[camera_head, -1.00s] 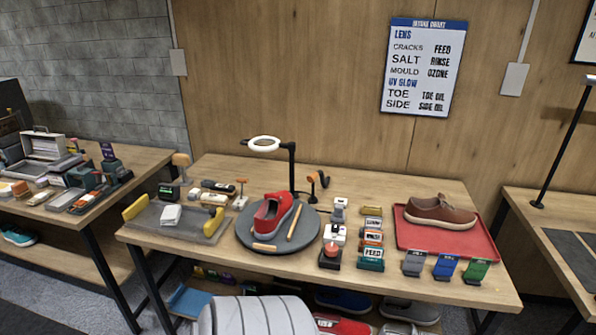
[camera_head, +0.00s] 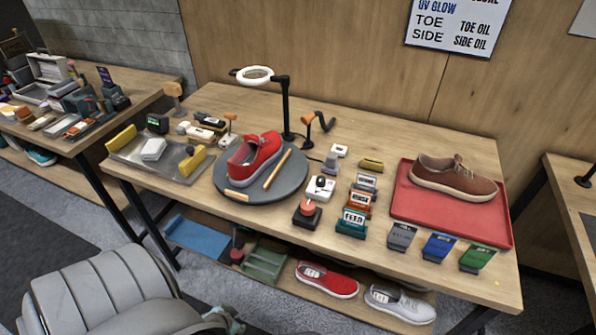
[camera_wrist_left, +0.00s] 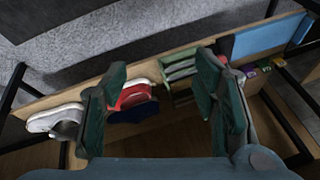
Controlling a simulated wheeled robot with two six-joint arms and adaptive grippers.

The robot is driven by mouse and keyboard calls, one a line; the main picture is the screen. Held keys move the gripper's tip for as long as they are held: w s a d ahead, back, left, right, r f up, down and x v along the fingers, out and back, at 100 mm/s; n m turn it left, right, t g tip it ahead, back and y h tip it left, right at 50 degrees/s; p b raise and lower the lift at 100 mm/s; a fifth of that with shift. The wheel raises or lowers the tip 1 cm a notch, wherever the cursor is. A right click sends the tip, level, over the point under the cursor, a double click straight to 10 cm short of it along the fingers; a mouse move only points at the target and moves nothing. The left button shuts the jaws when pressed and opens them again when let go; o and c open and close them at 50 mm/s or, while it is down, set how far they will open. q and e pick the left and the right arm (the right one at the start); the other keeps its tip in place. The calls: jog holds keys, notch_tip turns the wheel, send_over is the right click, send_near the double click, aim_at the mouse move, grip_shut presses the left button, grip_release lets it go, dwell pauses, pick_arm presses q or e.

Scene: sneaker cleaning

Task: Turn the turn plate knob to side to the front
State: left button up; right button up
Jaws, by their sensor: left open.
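The turn plate (camera_head: 297,172) is a round dark grey disc on the middle table. A red sneaker (camera_head: 262,152) stands on it, its toe toward the back right. A wooden stick (camera_head: 278,169) lies beside the sneaker, and a short wooden piece (camera_head: 237,195) sits at the plate's front edge. A red round knob (camera_head: 307,208) on a dark block stands just right of the plate; I cannot tell which part is the plate's knob. My left gripper (camera_wrist_left: 160,92) is open and empty, low in front of the table. My right gripper is out of view.
A ring lamp (camera_head: 255,75) stands behind the plate. Small labelled boxes (camera_head: 352,221) stand to the right, with a red tray (camera_head: 440,228) and brown shoe (camera_head: 452,177) beyond. The lower shelf holds shoes (camera_head: 327,279) and a blue tray (camera_head: 198,235).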

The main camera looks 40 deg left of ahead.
pick_arm(q)
jog(key=w+a+r+t+y+b, duration=0.1)
jog(key=w+a+r+t+b, duration=0.15)
jog(key=w+a+r, duration=0.4)
jog(key=w+d+r+t+b, duration=0.1)
jog(key=w+r, duration=0.2)
jog(key=r, duration=0.2)
jog(key=w+d+r+t+b, duration=0.1)
jog(key=w+d+r+t, duration=0.1)
jog(key=w+r, duration=0.2)
jog(key=w+d+r+t, duration=0.2)
jog(key=w+r, duration=0.1)
jog(key=r, duration=0.5)
jog(key=shift+w+r+n+b, duration=0.1)
jog(key=shift+w+n+b, duration=0.25)
jog(key=shift+n+b, duration=0.05)
jog(key=t+h+b, duration=0.2)
send_near(306, 207)
jog(key=b+x, duration=1)
jog(key=x, duration=0.1)
jog(key=shift+a, duration=0.1)
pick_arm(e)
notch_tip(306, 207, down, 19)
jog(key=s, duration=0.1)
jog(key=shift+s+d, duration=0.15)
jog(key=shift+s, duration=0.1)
pick_arm(q)
jog(key=shift+c, duration=0.5)
